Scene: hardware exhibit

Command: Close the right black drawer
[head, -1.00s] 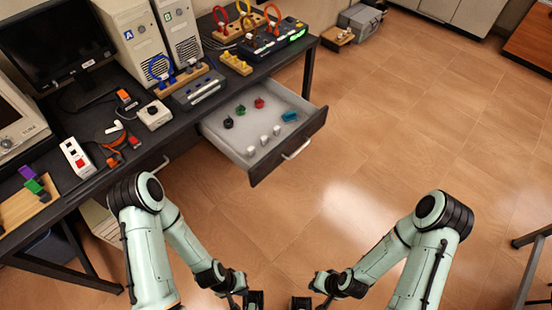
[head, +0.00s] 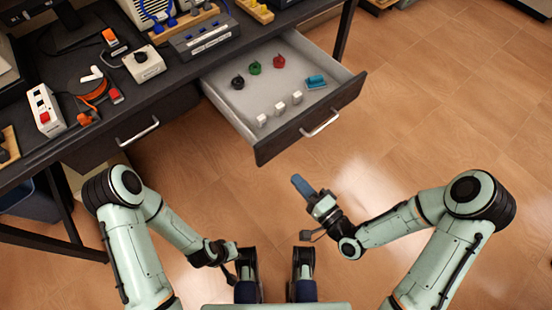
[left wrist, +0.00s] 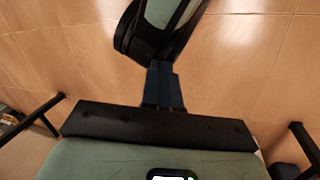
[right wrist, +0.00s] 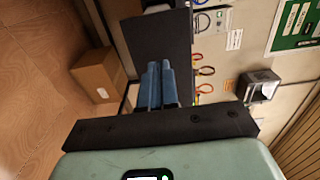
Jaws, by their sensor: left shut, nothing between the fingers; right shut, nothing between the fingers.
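The right black drawer (head: 262,150) is pulled out of the dark workbench, with a silver handle (head: 320,123) on its front. Its pale tray holds black, green and red knobs, several white pieces and a blue piece. My right gripper (head: 303,187) is shut and empty, below the drawer front and apart from it in the head view. Its blue fingers (right wrist: 160,85) point toward a dark panel in the right wrist view, which looks like the drawer front. My left gripper (left wrist: 163,87) is shut and empty over the floor; its fingers are not clear in the head view.
A shut drawer (head: 135,130) is left of the open one. The workbench (head: 85,130) carries a power strip (head: 45,110), a white box (head: 145,65) and a grey device (head: 205,38). A cardboard box (right wrist: 98,72) stands on the floor. Floor right of the drawer is clear.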

